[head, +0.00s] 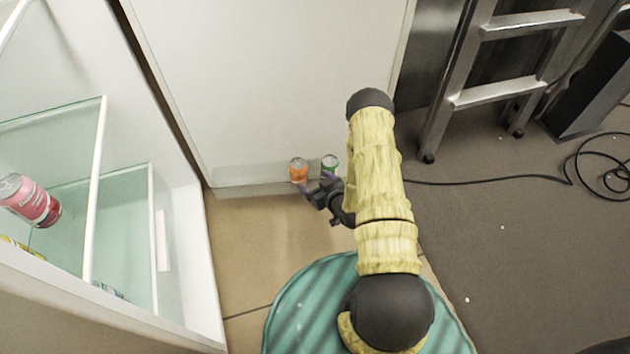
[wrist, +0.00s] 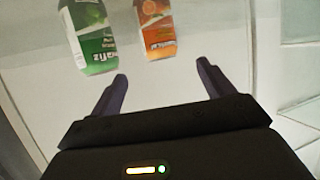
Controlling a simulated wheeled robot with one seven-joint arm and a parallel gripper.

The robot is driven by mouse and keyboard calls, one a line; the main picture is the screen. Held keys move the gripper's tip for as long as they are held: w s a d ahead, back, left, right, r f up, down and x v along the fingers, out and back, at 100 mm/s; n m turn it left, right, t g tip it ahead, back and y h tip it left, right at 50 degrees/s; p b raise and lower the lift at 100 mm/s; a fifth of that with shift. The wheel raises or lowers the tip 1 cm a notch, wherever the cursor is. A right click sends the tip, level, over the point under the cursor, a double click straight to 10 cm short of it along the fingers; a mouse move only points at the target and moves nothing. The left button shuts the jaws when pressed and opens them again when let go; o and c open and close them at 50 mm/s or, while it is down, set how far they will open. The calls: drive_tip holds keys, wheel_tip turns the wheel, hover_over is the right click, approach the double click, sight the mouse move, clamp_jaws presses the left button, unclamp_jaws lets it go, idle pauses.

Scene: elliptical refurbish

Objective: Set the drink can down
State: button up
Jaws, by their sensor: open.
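A pink can (head: 34,202) lies or stands in the white cabinet (head: 190,265) with glass shelves at left. The white panel (head: 270,80) rises behind the two cans. A metal ladder (head: 480,75) and a black cable (head: 500,181) are at right. Brown floor (head: 245,245) is clear at centre left.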

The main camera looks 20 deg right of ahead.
drive_tip(key=shift+r, duration=0.1)
wheel_tip(320, 180, up, 18)
drive_tip(key=g+h, duration=0.3)
drive_tip(key=g, duration=0.2)
drive_tip(key=s+a+r+m+g, duration=0.1)
drive_tip(key=s+a+r+g, duration=0.1)
drive_tip(key=s+r, duration=0.5)
drive_tip(key=s+a+r+m+g, duration=0.2)
drive_tip(key=s+r, duration=0.5)
drive_tip(key=s, duration=0.4)
drive_tip(key=shift+s+a+r+g, duration=0.15)
drive_tip(key=shift+s+g, duration=0.2)
drive_tip(key=shift+g, duration=0.35)
